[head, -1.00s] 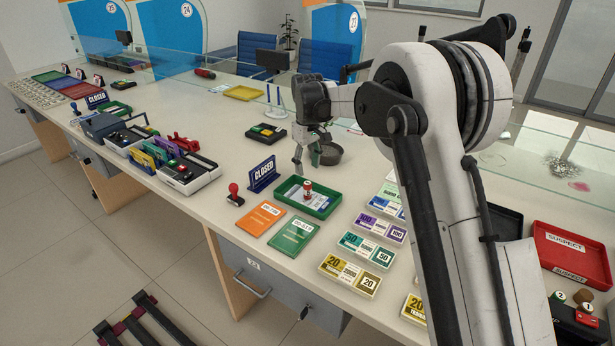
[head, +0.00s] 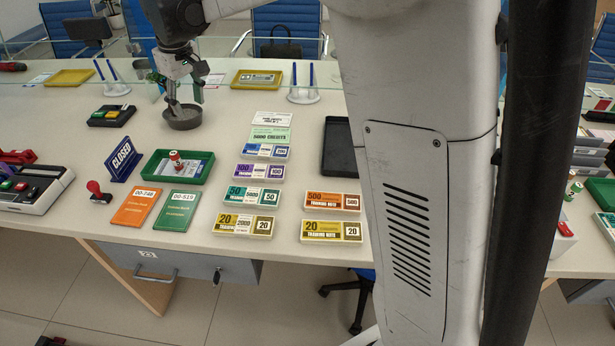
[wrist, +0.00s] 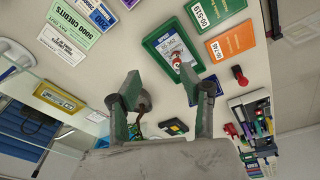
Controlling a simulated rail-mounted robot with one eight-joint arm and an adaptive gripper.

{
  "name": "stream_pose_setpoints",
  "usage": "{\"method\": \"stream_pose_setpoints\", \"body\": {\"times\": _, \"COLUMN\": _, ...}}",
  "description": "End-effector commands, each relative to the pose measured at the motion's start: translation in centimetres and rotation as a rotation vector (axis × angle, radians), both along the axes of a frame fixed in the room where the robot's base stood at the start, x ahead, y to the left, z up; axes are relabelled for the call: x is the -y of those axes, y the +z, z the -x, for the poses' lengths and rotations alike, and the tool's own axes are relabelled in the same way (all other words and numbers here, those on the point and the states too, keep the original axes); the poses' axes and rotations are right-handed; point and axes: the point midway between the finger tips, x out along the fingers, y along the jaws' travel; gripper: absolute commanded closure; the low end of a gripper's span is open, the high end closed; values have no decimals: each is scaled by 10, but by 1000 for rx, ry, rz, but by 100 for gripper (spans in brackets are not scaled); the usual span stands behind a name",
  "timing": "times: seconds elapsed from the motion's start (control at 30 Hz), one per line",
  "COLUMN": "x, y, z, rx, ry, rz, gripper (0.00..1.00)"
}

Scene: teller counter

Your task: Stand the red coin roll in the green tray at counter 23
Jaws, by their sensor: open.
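The red coin roll (head: 176,161), red with a white band, stands upright on papers inside the green tray (head: 150,172). In the wrist view the roll (wrist: 177,63) shows inside the tray (wrist: 150,42), beyond and between my fingers. My gripper (head: 186,96) is open and empty. It is behind the tray in the head view, at the dark round bowl (head: 182,121), clear of the roll. In the wrist view its two fingers (wrist: 168,92) are spread wide with nothing between them.
An orange booklet (head: 136,206) and a green booklet (head: 178,211) lie in front of the tray. A CLOSED sign (head: 122,158) and red stamp (head: 98,191) stand left. Note bundles (head: 256,172) lie right. A glass screen runs behind.

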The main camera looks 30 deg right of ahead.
Motion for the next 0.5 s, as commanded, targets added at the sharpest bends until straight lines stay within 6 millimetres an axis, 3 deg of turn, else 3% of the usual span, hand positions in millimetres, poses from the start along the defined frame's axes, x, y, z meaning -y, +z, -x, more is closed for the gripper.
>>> {"method": "stream_pose_setpoints", "body": {"times": 0.2, "x": 36, "y": 31, "z": 58, "rx": 71, "ry": -90, "rz": -25, "gripper": 60}}
{"method": "stream_pose_setpoints", "body": {"times": 0.5, "x": 76, "y": 50, "z": 140, "rx": 171, "ry": -211, "rz": -63, "gripper": 60}}
